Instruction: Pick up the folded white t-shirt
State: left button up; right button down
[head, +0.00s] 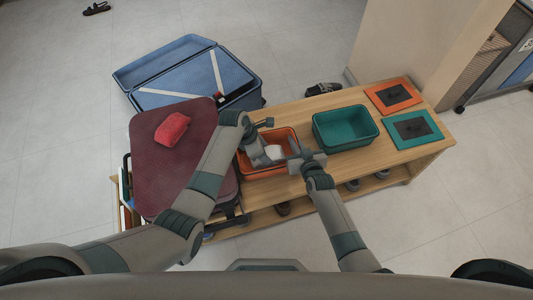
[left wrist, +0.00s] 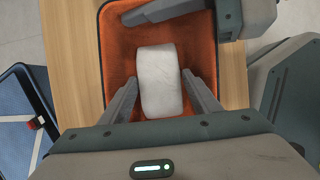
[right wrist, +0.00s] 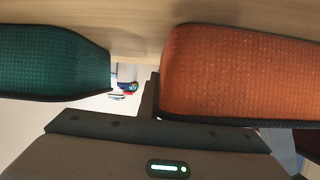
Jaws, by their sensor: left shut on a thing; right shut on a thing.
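The folded white t-shirt (head: 273,152) is a small rolled-looking bundle inside the orange basket (head: 283,131). In the left wrist view the t-shirt (left wrist: 158,80) stands between the two fingers of my left gripper (left wrist: 162,98), which is shut on it inside the orange basket (left wrist: 118,60). My right gripper (head: 300,155) is at the basket's right side. In the right wrist view one finger shows beside the orange basket (right wrist: 235,75); the other finger is hidden. The gripper is shut on the basket's wall.
A teal basket (head: 345,129) stands right of the orange one on the wooden table (head: 420,118). Orange (head: 375,87) and teal (head: 395,127) mats lie at the right end. An open blue suitcase (head: 170,65) is behind.

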pick_arm(q)
notch_tip(320, 180, up, 10)
dwell(0.6)
pick_arm(e)
jog(key=c, duration=1.9)
grip_release()
jog(key=shift+o, duration=0.2)
jog(key=shift+s, duration=0.1)
jog(key=v, duration=1.1)
jog(key=shift+s+r, duration=0.15)
jog(key=shift+s, duration=0.2)
jog(key=shift+s, duration=0.1)
